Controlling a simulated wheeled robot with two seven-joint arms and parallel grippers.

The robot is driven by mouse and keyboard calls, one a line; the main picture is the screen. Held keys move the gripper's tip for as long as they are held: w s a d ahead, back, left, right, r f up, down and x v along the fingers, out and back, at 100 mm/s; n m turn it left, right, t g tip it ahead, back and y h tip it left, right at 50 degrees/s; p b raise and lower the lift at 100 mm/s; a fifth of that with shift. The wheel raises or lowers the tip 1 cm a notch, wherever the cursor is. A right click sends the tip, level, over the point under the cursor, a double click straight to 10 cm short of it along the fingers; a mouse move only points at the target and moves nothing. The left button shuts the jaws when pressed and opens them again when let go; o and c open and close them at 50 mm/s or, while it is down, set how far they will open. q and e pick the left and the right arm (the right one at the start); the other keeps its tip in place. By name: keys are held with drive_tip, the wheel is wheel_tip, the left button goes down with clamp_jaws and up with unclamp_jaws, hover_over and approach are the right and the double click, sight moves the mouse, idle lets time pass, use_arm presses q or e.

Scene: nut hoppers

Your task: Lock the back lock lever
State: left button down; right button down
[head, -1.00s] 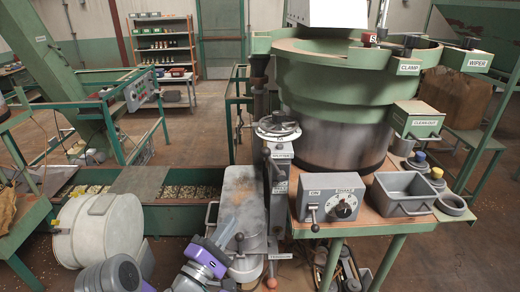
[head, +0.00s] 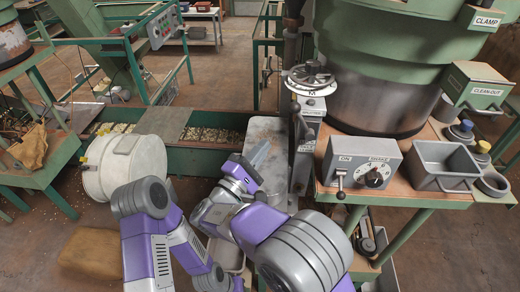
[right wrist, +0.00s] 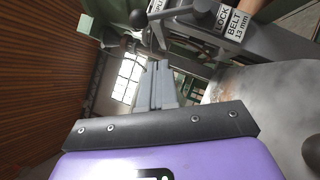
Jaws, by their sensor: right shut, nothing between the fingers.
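In the right wrist view, a lever with a dark ball knob (right wrist: 138,18) runs across the top, beside a white label (right wrist: 236,22) reading "LOCK BELT 13 mm". I cannot tell how far the lever is turned. My right gripper (head: 260,153) is shut and empty above the grey metal belt cover (head: 262,130); its fingers also show in the right wrist view (right wrist: 155,85), below the knob and apart from it. Another dark knob (right wrist: 312,150) is cut off at the right edge. My left gripper is out of sight.
A grey control box (head: 360,165) with a switch and dial stands right of the belt cover, beside a grey bin (head: 445,165). A handwheel (head: 308,77) rises behind the cover. A white drum (head: 122,167) stands to the left.

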sight(302, 120)
drive_tip(key=w+d+r+p, duration=0.2)
drive_tip(key=w+d+r, duration=0.1)
drive_tip(key=w+d, duration=0.3)
drive_tip(key=shift+d+r+p, duration=0.25)
drive_tip(key=shift+r+p, duration=0.05)
drive_tip(key=shift+p, duration=0.1)
drive_tip(key=shift+d+r+m+g+b, duration=0.15)
drive_tip(key=shift+m+g+b, duration=0.15)
drive_tip(key=shift+m+b, duration=0.15)
